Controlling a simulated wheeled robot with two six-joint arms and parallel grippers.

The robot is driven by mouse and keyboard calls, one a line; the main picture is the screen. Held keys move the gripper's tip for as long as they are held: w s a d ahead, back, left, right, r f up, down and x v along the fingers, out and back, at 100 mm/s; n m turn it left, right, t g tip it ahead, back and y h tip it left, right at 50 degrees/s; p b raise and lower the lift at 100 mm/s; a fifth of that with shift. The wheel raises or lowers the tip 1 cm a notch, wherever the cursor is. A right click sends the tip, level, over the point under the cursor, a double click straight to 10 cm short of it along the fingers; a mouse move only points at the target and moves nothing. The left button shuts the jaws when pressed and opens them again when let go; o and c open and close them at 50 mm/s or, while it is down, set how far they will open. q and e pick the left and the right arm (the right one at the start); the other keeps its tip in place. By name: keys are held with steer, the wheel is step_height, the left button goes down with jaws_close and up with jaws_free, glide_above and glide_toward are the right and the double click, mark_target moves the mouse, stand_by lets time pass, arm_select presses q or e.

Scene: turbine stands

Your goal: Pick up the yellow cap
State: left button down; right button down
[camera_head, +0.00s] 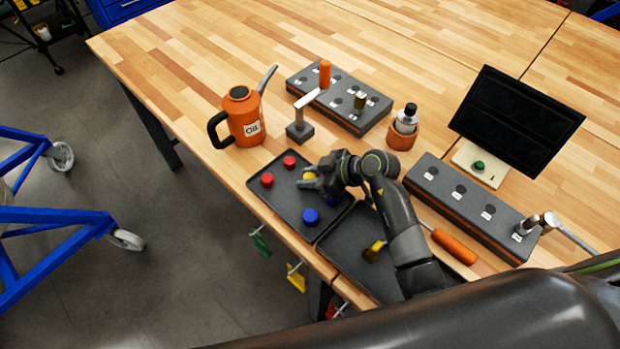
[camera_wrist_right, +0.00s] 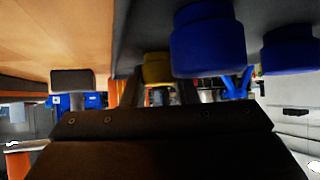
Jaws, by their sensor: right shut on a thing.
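The yellow cap (camera_head: 309,176) is at the jaws of my right gripper (camera_head: 308,183), over the dark tray (camera_head: 274,206) near the table's front edge. In the right wrist view the yellow cap (camera_wrist_right: 157,68) sits between the two fingers, which are shut on it. I cannot tell whether it is clear of the tray floor. My right arm reaches in from the lower right and hides part of the tray. My left gripper is not in view.
Two red caps (camera_head: 267,180) and a blue cap (camera_head: 310,215) are in the same tray; another blue cap (camera_wrist_right: 288,50) shows in the wrist view. An orange oil can (camera_head: 240,118), a socket block (camera_head: 340,98) and a screwdriver (camera_head: 453,246) are around it. The far left tabletop is clear.

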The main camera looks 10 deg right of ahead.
mark_target(310, 176)
step_height(310, 176, up, 10)
steer(key=shift+b, duration=0.4)
steer(key=c, duration=1.7)
jaws_free()
jaws_close()
